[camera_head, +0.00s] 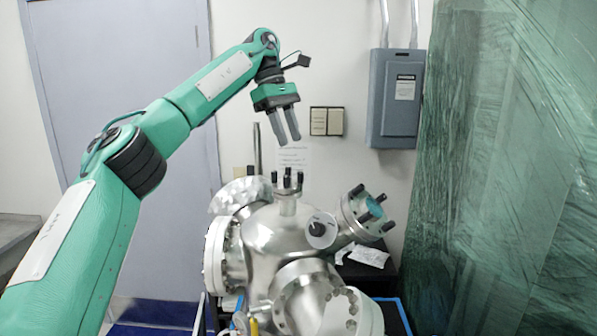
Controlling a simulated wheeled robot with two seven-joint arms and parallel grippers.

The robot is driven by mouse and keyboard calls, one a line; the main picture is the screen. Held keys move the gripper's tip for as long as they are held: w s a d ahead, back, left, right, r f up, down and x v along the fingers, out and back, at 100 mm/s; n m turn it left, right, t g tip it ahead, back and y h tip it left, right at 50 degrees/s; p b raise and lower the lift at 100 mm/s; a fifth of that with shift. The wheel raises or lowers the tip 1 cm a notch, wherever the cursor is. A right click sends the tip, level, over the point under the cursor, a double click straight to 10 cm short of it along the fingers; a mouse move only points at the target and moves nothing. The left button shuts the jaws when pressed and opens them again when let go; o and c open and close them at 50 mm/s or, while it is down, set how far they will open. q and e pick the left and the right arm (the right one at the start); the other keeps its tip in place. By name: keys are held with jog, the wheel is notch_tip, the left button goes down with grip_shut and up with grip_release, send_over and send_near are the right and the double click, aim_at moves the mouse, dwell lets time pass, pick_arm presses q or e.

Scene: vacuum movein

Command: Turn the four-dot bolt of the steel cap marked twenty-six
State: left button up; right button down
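A shiny steel vacuum chamber (270,240) with several round flanged ports stands in the lower middle. Black upright bolts (287,178) rise around its small top port. The angled port at upper right (350,222) also carries black bolts (374,205). No number twenty-six and no dot marks are legible, so I cannot tell which cap or bolt is the named one. My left gripper (290,141) hangs above the top port, pointing down. Its two grey fingers are apart with nothing between them, clear of the bolts. My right gripper is not in view.
A grey electrical box (396,98) and switch plates (326,121) are on the back wall. A large green plastic-wrapped stack (515,170) fills the right side. White papers (368,256) lie behind the chamber.

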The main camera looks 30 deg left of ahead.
aim_at(301, 172)
pick_arm(q)
jog(key=p+x, duration=0.1)
jog(key=x, duration=0.6)
jog(key=shift+p, duration=0.4)
jog(key=shift+d+f, duration=0.25)
jog(key=shift+f, duration=0.25)
grip_shut()
